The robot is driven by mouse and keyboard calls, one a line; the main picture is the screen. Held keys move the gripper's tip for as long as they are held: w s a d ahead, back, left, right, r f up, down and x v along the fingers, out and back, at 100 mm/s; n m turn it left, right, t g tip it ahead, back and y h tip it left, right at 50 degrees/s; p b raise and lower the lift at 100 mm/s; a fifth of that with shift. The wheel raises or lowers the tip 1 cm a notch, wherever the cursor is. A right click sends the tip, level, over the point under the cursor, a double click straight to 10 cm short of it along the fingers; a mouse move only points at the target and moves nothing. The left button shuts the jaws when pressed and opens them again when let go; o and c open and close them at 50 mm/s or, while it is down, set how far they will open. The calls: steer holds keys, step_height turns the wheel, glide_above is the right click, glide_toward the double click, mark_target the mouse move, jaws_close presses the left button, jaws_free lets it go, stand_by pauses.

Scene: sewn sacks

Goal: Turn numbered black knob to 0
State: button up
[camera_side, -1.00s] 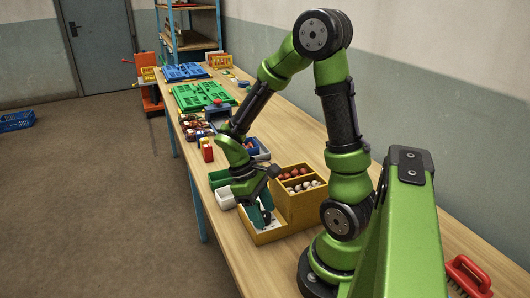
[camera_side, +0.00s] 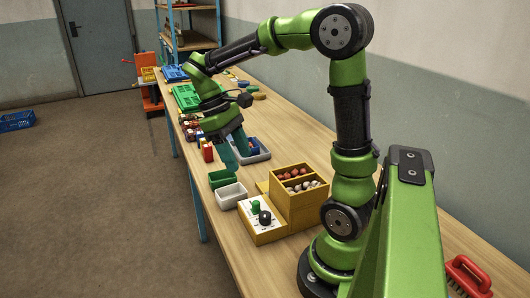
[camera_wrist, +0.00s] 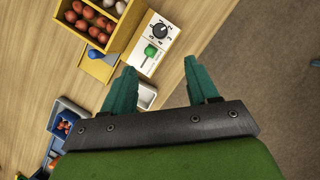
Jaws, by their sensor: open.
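The black knob (camera_side: 265,217) sits on the white face of a yellow-sided panel box (camera_side: 262,237) on the bench. In the wrist view the black knob (camera_wrist: 160,31) has marks printed around it; they are too small to read, and where it points I cannot tell. A green knob (camera_side: 256,207) stands beside it and also shows in the wrist view (camera_wrist: 150,50). My gripper (camera_side: 236,158) is open and empty, above the bench and well beyond the panel in the side view. Its two teal fingers (camera_wrist: 157,68) are apart from both knobs.
A grey-blue tray (camera_side: 258,152) lies near my gripper. The bench's front edge runs close by the panel.

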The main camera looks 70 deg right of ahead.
steer(key=shift+a, duration=0.1)
steer(key=shift+c, duration=1)
steer(key=a+f+n, duration=0.1)
steer(key=w+a+f+g, duration=0.1)
steer(key=a, duration=0.1)
steer(key=a+f+n, duration=0.1)
steer(key=a, duration=0.1)
steer(key=shift+w+a+f+n+g+h, duration=0.2)
steer(key=shift+f+n+g+h, duration=0.1)
steer(key=shift+f+h, duration=0.1)
steer(key=shift+c, duration=0.4)
steer(key=n+h, duration=1.1)
steer(key=h, duration=0.3)
glide_toward(261, 220)
steer(key=a+f, duration=0.2)
steer(key=a, duration=0.5)
steer(key=s+d, duration=0.1)
steer(key=d, duration=0.4)
steer(key=s+d+h, duration=0.1)
steer(key=d, duration=0.4)
steer(key=s+d+n+h, duration=0.1)
steer(key=d, duration=0.5)
steer(key=shift+s+r, duration=0.1)
steer(key=shift+s, duration=0.25)
